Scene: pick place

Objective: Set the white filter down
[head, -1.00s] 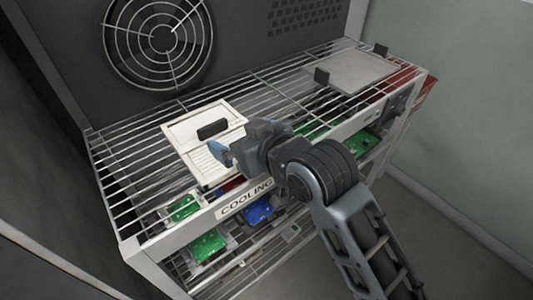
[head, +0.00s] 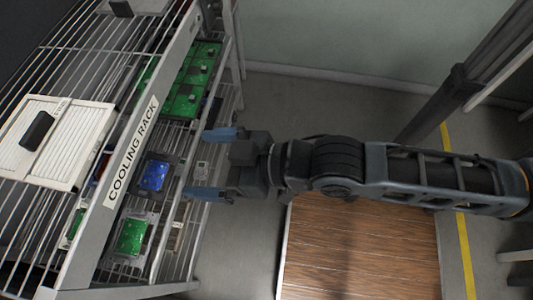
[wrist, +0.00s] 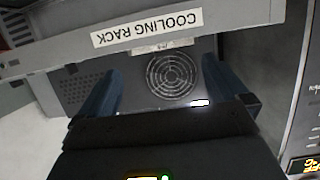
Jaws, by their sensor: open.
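The white filter (head: 62,140), a flat ribbed panel with a black handle, lies on the top wire shelf of the cooling rack (head: 130,150) at the left of the head view. My gripper (head: 205,163) is open and empty. It is to the right of the filter, apart from it, out in front of the rack's labelled front edge. In the wrist view the two blue fingers of my gripper (wrist: 155,90) are spread wide with nothing between them. The rack's label bar (wrist: 150,40) crosses above, and the filter cannot be clearly made out there.
Green circuit boards (head: 190,85) and a blue board (head: 153,175) sit on the lower shelf. A grey panel (head: 135,6) lies at the far end of the top shelf. A brown wood-grained surface (head: 360,245) is below my arm. A fan (wrist: 173,75) shows behind the rack.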

